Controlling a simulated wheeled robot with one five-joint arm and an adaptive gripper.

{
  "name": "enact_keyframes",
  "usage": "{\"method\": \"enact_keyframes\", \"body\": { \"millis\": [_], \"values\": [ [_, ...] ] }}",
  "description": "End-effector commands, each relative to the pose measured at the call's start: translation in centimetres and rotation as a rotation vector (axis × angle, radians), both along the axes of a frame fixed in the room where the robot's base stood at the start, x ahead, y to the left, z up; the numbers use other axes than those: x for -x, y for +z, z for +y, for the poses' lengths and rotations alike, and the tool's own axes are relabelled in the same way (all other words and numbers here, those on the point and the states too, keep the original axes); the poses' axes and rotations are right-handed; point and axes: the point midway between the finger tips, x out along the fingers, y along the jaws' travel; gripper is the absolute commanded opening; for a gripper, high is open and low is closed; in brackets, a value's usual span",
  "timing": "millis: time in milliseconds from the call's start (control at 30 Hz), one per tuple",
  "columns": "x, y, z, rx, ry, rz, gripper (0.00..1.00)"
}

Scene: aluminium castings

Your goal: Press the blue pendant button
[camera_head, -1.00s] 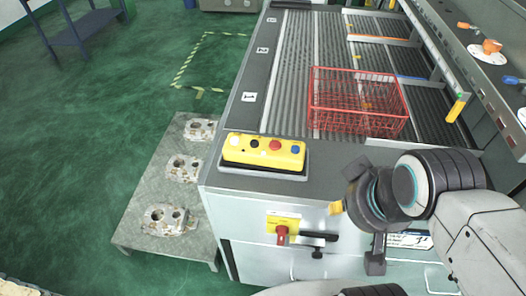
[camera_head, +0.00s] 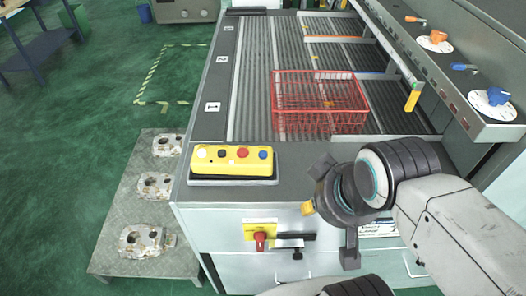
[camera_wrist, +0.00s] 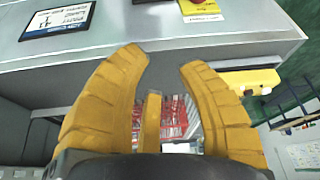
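The yellow pendant (camera_head: 231,166) lies on the front left corner of the machine's top in the head view. Its buttons run white, black, red, and blue in a row. The blue button (camera_head: 263,155) is at its right end. In the wrist view a yellow box that looks like the pendant (camera_wrist: 250,80) is right of the fingers, its buttons not clear.
A red wire basket (camera_head: 320,103) stands on the rollers behind the pendant. A red switch on a yellow plate (camera_head: 260,236) is on the machine's front. A low table with several castings (camera_head: 141,241) stands at the left. A control panel with knobs (camera_head: 490,100) is at the right.

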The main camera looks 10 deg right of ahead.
Motion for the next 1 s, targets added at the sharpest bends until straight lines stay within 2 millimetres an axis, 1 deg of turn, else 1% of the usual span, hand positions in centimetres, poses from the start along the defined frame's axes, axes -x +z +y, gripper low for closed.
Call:
{"method": "enact_keyframes", "body": {
  "millis": [33, 300, 367, 1000],
  "values": [
    [0.0, 0.0, 0.0, 0.0, 0.0, 0.0, 0.29],
    [0.0, 0.0, 0.0, 0.0, 0.0, 0.0, 0.04],
    [0.0, 0.0, 0.0, 0.0, 0.0, 0.0, 0.0],
    [0.0, 0.0, 0.0, 0.0, 0.0, 0.0, 0.0]
  ]
}}
